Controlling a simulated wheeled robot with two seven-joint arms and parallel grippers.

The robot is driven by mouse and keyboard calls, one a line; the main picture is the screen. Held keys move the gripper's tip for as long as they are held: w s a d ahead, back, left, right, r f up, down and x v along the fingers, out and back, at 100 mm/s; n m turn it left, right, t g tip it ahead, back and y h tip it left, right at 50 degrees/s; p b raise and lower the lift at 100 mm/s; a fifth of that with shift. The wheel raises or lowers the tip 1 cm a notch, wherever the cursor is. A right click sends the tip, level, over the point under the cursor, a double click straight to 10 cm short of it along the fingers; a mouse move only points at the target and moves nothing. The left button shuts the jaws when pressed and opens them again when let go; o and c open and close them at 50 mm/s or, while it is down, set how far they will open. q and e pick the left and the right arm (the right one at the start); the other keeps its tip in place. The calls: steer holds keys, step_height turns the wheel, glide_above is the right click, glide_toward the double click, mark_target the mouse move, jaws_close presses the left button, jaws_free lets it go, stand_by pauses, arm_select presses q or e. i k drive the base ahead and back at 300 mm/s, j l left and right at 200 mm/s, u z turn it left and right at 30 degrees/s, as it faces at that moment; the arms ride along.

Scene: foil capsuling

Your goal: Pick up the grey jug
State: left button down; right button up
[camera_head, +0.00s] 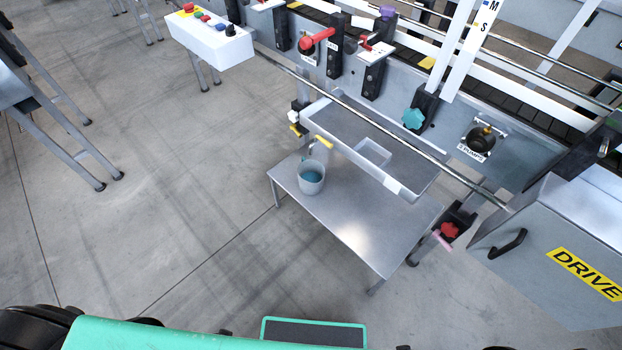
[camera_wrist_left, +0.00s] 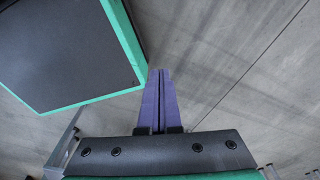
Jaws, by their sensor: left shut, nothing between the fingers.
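A grey jug (camera_head: 312,178) with blue liquid in it stands upright on a low metal table (camera_head: 345,232), near its far left corner and below a yellow-handled tap (camera_head: 323,142). My left gripper (camera_wrist_left: 160,72) shows only in the left wrist view. Its two purple fingers are together and hold nothing, over bare floor beside my own green-edged base. The jug is not in the left wrist view. My right gripper is in neither view.
A metal trough (camera_head: 375,150) hangs on the machine just above the table. A grey DRIVE cabinet (camera_head: 560,250) with a black handle stands to the right. A white control box (camera_head: 210,40) is at upper left. The floor left of the table is clear.

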mark_target(311, 172)
steer(key=j+z, duration=0.2)
steer(key=z, duration=1.1)
steer(key=k+j+z, duration=0.1)
steer(key=j+z, duration=0.2)
steer(key=j, duration=0.15)
steer(key=k+j+z, duration=0.15)
steer(key=j+z, duration=0.2)
steer(key=j, duration=0.15)
steer(key=k+j+z, duration=0.45)
steer(key=j+z, duration=0.15)
steer(key=j, duration=0.15)
